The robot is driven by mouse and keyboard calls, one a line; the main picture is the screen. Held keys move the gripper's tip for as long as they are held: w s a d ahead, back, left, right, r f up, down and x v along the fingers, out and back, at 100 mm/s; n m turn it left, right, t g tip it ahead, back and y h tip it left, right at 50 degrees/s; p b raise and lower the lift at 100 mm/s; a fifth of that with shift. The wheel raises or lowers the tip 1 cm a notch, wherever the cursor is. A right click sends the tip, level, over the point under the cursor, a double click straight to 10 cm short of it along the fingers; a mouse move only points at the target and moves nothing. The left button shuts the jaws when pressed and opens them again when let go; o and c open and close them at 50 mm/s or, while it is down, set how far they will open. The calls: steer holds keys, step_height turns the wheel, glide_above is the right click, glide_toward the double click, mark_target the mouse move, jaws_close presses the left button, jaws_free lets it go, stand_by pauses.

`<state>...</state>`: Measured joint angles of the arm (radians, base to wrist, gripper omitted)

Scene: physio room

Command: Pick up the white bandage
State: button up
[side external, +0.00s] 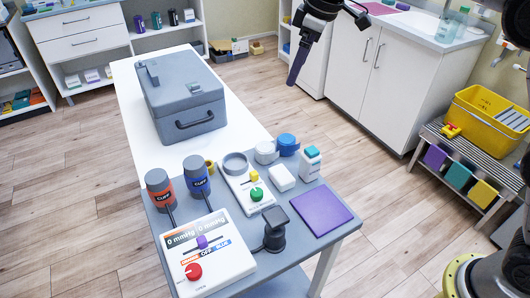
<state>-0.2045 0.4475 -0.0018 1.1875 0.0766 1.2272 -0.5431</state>
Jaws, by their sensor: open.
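A white bandage roll (266,152) sits on the grey end of the table, beside a blue roll (287,145) just to its right. My gripper (328,54) is at the top of the side view, high above and away from the roll, with its fingers apart. One finger looks dark purple and hangs down. Nothing shows between the fingers.
Close by are a grey ring (236,163), a small white block (281,178) and a teal-capped bottle (310,164). A cuff control box (213,262), two cuff cylinders (196,176), a dark stand (274,233) and a purple pad (321,210) crowd around. A large grey case (180,97) stands behind.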

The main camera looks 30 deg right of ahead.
step_height(320, 180, down, 6)
steer(key=w+a+f+g, duration=0.1)
steer(key=w+a, duration=0.2)
glide_above(265, 147)
steer(key=shift+n+g, duration=0.3)
steer(key=shift+g, duration=0.1)
steer(key=f, duration=1.1)
steer(key=shift+s+d, duration=0.4)
steer(key=shift+w+a+f, duration=0.1)
steer(key=shift+w+f, duration=0.05)
steer(key=shift+f, duration=0.9)
steer(key=shift+w+a+f, duration=0.1)
steer(key=shift+f, duration=0.95)
steer(key=shift+w+a+f, duration=0.1)
steer(key=shift+w+f, duration=0.05)
steer(key=shift+f, duration=0.9)
steer(key=shift+r, duration=0.1)
steer(key=c, duration=1.5)
